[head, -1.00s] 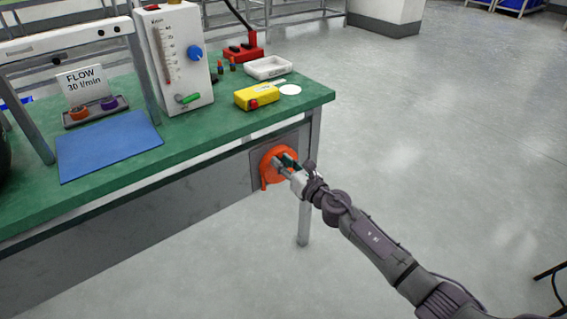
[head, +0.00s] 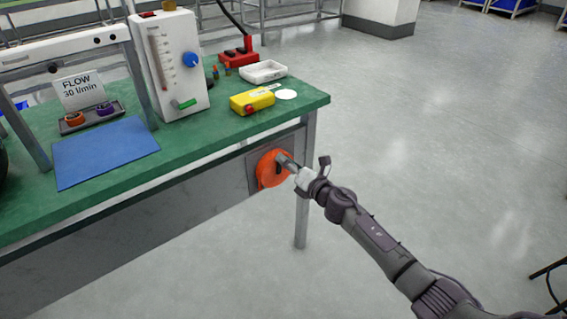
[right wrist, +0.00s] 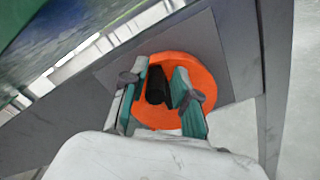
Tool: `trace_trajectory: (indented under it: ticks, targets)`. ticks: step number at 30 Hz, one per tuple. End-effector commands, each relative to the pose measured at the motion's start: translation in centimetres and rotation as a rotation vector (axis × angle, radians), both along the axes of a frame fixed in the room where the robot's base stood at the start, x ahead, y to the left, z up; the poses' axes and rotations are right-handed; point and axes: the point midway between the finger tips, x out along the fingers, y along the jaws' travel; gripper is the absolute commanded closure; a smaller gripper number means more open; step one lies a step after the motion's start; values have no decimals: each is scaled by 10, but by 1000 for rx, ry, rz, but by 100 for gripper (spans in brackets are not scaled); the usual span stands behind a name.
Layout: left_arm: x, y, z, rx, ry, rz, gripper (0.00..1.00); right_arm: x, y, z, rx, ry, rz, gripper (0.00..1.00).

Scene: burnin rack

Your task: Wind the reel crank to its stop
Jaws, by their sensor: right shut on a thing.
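The orange reel (head: 268,170) is mounted on a grey plate on the front apron of the green workbench, near its right corner. In the right wrist view the orange reel disc (right wrist: 205,78) fills the middle. A black crank handle (right wrist: 156,84) stands out from it between my fingers. My right gripper (head: 285,164) reaches the reel from the right. Its teal-padded fingers (right wrist: 163,92) are shut on the crank handle. In the head view the gripper hides part of the reel and the handle. My left gripper is not in view.
The green workbench (head: 200,140) holds a white flow meter (head: 172,70), a yellow device (head: 252,100), a white tray (head: 263,71), a red block (head: 238,56) and a blue mat (head: 104,152). A bench leg (head: 302,215) stands just below the reel. The floor to the right is open.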

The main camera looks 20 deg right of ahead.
Motion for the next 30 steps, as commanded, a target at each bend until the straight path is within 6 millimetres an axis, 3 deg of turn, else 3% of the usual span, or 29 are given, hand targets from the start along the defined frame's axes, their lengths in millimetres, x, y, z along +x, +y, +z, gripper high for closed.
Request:
trace_trajectory:
  ticks: [9, 16, 30]
  targets:
    - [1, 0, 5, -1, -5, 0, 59, 2, -9, -10, 284, 114, 8, 100]
    - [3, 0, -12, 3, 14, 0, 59, 5, -18, -17, 487, 188, 8, 100]
    - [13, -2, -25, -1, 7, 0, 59, 10, -30, -35, 902, 340, 6, 100]
